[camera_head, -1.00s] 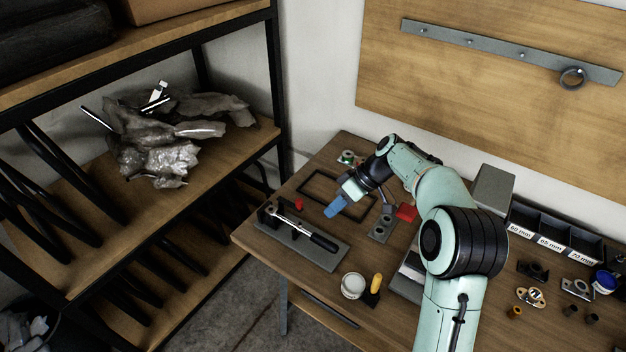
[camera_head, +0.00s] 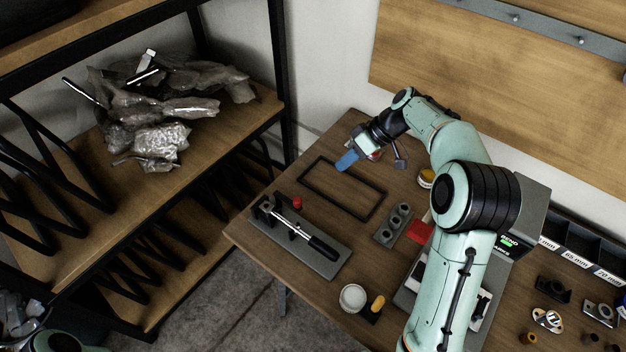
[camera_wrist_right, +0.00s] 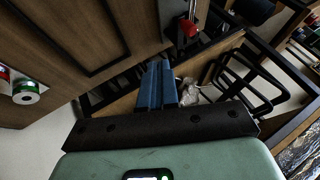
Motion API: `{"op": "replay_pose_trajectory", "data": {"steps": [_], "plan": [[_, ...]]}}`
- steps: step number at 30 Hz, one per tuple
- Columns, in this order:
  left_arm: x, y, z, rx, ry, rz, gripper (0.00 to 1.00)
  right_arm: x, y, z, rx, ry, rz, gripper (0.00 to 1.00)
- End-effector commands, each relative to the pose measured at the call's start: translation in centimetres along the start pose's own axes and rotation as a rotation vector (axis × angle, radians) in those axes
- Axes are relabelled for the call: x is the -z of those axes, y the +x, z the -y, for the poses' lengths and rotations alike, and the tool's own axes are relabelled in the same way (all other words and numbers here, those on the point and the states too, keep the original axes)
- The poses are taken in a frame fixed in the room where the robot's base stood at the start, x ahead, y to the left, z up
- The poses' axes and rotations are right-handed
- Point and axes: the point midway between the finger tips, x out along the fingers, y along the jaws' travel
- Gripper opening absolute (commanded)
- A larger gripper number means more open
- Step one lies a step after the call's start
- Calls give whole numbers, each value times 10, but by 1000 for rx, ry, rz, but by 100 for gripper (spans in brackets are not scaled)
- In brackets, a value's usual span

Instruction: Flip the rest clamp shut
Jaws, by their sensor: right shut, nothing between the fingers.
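A grey rest plate (camera_head: 266,228) lies on the bench's left part. A wrench with a black handle (camera_head: 323,248) lies along it in dark supports. A red knob (camera_head: 297,202) stands by the back edge of the plate and also shows in the wrist view (camera_wrist_right: 189,27). I take it as part of the rest clamp; whether the clamp is open is too small to tell. My right gripper (camera_head: 347,160) is above the bench, behind and right of the knob, apart from it. Its blue fingers (camera_wrist_right: 165,85) are together and empty. My left gripper is out of view.
A flat black frame (camera_head: 375,208) lies behind the plate. A grey block with holes (camera_head: 392,226) is to its right. A white cup (camera_head: 353,297) and a yellow-handled item (camera_head: 377,303) are near the front edge. A shelf (camera_head: 200,135) with crumpled bags stands left, across a gap.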

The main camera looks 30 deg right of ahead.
Motion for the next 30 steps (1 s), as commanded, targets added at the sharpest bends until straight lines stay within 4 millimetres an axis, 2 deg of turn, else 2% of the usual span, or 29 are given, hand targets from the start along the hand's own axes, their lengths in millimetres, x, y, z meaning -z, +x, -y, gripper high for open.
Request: {"op": "replay_pose_trajectory", "data": {"steps": [11,16,20,30], "plan": [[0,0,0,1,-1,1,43,0,0,0,0,0,0,0],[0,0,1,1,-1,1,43,0,10,0,2,0,1,0],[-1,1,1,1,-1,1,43,0,31,1,3,0,3,0],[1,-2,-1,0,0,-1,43,0,102,1,3,0,3,0]]}}
